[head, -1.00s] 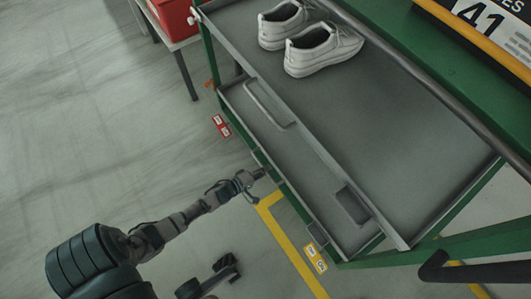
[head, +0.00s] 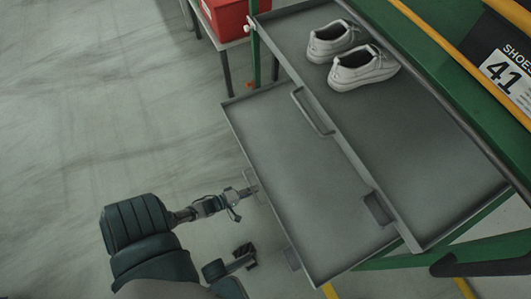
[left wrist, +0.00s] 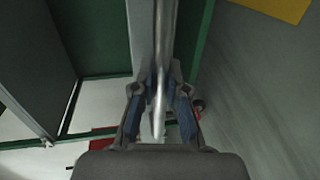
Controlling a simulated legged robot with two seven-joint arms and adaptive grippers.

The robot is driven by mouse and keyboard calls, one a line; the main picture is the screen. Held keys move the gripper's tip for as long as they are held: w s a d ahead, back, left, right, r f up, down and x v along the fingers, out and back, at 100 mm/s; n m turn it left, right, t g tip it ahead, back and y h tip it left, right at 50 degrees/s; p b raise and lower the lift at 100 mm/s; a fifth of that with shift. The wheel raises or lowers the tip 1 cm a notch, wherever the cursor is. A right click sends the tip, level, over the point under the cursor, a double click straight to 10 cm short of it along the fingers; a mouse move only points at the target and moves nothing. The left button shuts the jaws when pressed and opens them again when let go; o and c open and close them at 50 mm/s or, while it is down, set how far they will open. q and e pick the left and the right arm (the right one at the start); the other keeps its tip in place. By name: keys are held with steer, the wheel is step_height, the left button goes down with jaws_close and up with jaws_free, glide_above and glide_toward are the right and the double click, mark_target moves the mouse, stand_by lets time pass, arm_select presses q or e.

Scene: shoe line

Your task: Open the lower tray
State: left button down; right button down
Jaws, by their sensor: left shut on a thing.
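The lower tray (head: 290,175) is a grey, empty, shallow tray. In the head view it sticks well out to the left from under the upper tray (head: 420,150). My left gripper (head: 252,189) is at the lower tray's outer left edge, shut on its handle. In the left wrist view the fingers (left wrist: 160,95) close on both sides of a shiny metal handle bar (left wrist: 161,60). The exact finger contact is small in the head view.
Two white shoes (head: 362,70) stand on the upper tray. A red box (head: 228,17) sits on a small table at the top. A sign with 41 (head: 505,70) is at the right. Open grey floor (head: 90,110) lies to the left of the tray.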

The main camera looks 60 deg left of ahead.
arm_select(q)
steer(key=f+v, duration=0.1)
steer(key=v, duration=0.5)
steer(key=shift+s+a+f, duration=0.2)
steer(key=shift+s+a, duration=0.05)
steer(key=shift+a, duration=0.1)
steer(key=c, duration=1.2)
jaws_free()
steer(key=v, duration=1.2)
steer(key=shift+d+f, duration=0.1)
steer(key=shift+w, duration=0.1)
